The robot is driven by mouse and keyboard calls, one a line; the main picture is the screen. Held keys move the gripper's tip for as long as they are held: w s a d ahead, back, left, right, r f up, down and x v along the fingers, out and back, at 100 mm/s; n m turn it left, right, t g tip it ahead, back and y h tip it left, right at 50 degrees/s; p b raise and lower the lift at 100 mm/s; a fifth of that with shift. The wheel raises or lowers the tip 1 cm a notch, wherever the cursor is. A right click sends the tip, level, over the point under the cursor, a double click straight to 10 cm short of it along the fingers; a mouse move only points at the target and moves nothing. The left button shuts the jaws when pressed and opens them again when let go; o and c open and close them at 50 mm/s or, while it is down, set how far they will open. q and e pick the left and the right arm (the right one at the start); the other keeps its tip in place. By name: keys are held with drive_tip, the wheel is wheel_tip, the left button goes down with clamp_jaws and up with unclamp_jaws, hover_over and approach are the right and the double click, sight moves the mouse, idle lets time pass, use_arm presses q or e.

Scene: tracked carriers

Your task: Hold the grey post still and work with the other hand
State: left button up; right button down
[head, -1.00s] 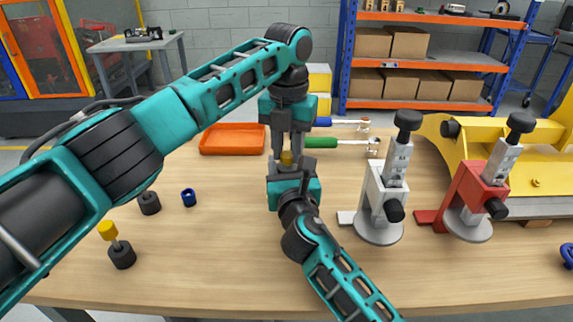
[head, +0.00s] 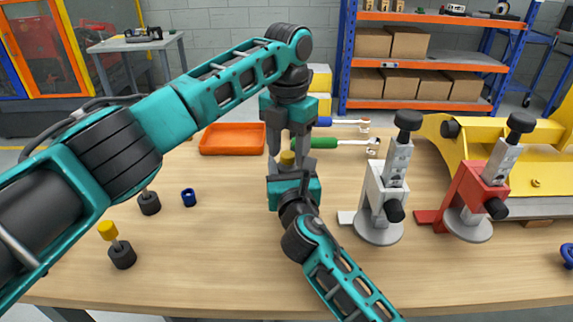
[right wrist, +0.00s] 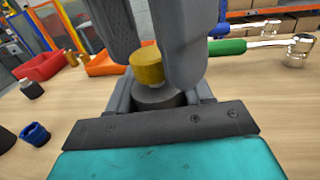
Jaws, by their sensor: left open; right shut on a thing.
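My right gripper (head: 290,169) comes up from below and is shut on a short dark grey post (right wrist: 158,97), holding it upright above the table. A yellow cap (right wrist: 147,63) sits on top of the post; it also shows in the head view (head: 287,158). My left gripper (head: 289,149) points down from above and is open. In the right wrist view its fingers stand on either side of the cap, apart from each other. I cannot tell whether either one touches it. The lower part of the post is hidden by my right gripper.
Left on the table are a yellow-topped dark piece (head: 122,255), another dark piece (head: 149,203) and a blue ring (head: 188,197). An orange tray (head: 232,152) and a green-handled tool (head: 322,143) lie behind. Grey (head: 379,232) and red (head: 468,228) stands are at right.

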use_arm(q)
drive_tip(key=n, duration=2.2)
drive_tip(key=shift+n, duration=0.3)
drive_tip(key=n, duration=0.6)
drive_tip(key=shift+n, duration=0.3)
drive_tip(key=shift+c, duration=0.2)
